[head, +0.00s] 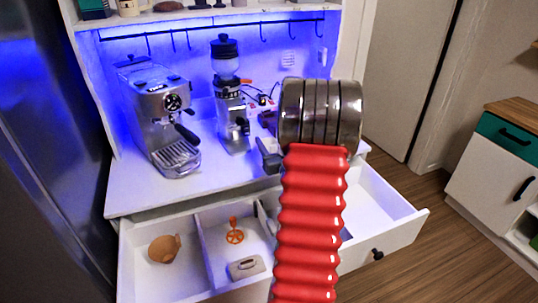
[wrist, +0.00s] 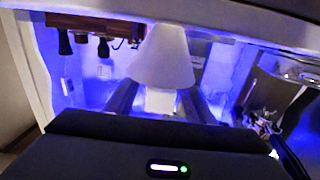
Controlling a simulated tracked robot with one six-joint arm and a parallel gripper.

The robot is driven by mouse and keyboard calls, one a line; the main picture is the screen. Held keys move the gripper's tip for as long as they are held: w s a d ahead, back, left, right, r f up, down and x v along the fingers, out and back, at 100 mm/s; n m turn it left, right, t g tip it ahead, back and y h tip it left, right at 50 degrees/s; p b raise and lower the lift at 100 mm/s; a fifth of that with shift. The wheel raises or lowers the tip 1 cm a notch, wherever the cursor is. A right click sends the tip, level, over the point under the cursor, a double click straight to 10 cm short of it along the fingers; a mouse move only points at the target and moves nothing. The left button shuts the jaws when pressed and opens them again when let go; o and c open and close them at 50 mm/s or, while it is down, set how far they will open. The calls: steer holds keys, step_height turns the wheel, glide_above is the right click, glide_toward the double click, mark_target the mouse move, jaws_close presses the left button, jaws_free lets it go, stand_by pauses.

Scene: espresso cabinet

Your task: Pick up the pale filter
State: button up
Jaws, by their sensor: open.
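A pale, cone-shaped thing (wrist: 165,58), which looks like the pale filter, stands upright in the middle of the wrist view. It is wide at the bottom, with a narrower pale part below. My gripper (wrist: 158,102) is open, with its dark fingers on either side of the lower part. I cannot tell whether they touch it. In the head view my arm covers the gripper, and the pale cone does not show there.
An espresso machine (head: 160,112) and a grinder (head: 229,95) stand on the white counter (head: 125,190). The open drawer (head: 195,245) below holds a tan cup-like piece (head: 164,248), an orange piece (head: 235,236) and a beige piece (head: 246,267). A hook rail (head: 200,27) runs above.

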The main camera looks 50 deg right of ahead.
jaws_close()
stand_by(0.7)
